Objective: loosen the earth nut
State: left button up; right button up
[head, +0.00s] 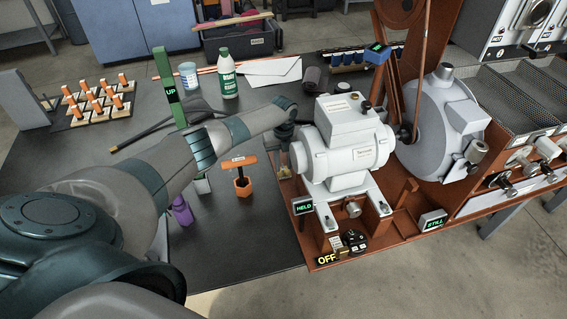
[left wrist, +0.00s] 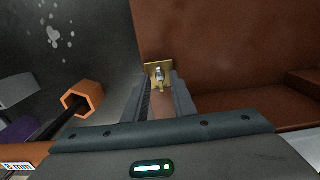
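A brass plate with a small nut and stud (left wrist: 159,75) lies straight ahead between my left fingertips in the left wrist view, at the edge of the brown base. In the head view it is mostly hidden behind my left gripper (head: 284,147). The left gripper (left wrist: 160,100) has its fingers apart around empty space, with the nut seen beyond the gap; I cannot tell whether they touch it. An orange T-handled driver (head: 238,161), marked 8 mm in the left wrist view, stands upright in an orange hexagonal piece (head: 243,186). My right gripper is not in view.
A white motor (head: 344,150) stands on the brown base beside the left gripper. Signs read HELD (head: 303,205), STILL (head: 433,220) and OFF (head: 327,260). A purple object (head: 181,211) stands left of the driver. A green post marked UP (head: 169,90) rises behind my arm.

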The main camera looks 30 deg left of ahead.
pick_arm(q)
jog(key=shift+c, duration=0.7)
grip_shut()
